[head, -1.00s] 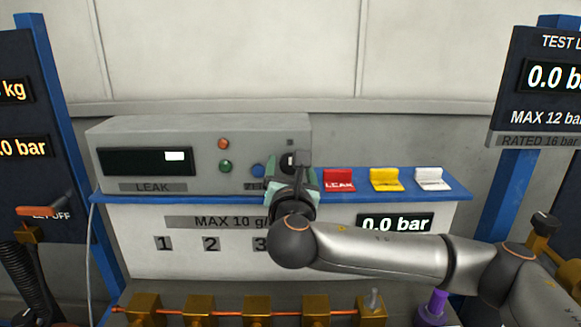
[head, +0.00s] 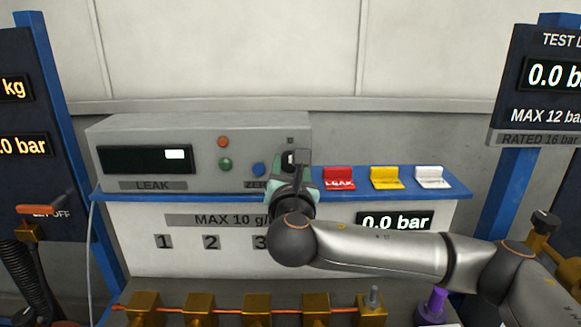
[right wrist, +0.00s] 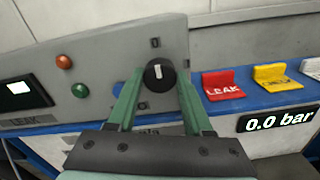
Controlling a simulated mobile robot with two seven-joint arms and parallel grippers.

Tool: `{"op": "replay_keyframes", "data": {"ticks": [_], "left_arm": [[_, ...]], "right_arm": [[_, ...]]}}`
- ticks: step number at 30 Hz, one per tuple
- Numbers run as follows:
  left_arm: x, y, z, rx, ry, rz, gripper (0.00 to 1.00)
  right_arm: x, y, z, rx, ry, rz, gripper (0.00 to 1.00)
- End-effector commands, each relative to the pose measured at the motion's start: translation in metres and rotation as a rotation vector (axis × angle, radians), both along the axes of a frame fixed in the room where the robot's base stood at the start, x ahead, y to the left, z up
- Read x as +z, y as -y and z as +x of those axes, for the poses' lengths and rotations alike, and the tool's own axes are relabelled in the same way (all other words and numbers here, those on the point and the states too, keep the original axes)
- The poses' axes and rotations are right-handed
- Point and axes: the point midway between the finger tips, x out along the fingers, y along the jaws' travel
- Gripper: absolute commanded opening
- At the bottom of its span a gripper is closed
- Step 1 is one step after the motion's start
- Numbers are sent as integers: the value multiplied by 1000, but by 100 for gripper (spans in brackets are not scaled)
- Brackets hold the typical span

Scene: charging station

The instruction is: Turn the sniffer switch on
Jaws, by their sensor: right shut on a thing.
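The sniffer unit (head: 200,125) is a grey box on the blue shelf, with a dark display, lettered LEAK below. Its switch is a round black knob (right wrist: 159,75) with a pale pointer mark, which stands roughly upright in the right wrist view. A small dark mark (right wrist: 155,43) is above the knob. My right gripper (right wrist: 160,85) has its two green fingers on either side of the knob and is shut on it. In the head view my right gripper (head: 292,165) largely hides the knob. My left gripper is not in view.
Red (head: 339,178), yellow (head: 386,177) and white (head: 432,177) tags stand on the blue shelf (head: 455,187) right of the gripper. A green button (head: 226,165), a red one (head: 223,142) and a blue one (head: 259,170) are to its left. Brass blocks (head: 257,305) line the front.

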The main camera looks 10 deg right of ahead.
Motion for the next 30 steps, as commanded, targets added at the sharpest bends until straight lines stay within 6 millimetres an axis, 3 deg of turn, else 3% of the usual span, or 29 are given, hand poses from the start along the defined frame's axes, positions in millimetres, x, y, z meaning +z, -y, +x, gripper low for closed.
{"op": "replay_keyframes", "data": {"ticks": [14,30], "left_arm": [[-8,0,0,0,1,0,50],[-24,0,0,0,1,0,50]], "right_arm": [[-3,0,0,-1,27,153,0],[-3,0,0,-1,127,642,0]]}}
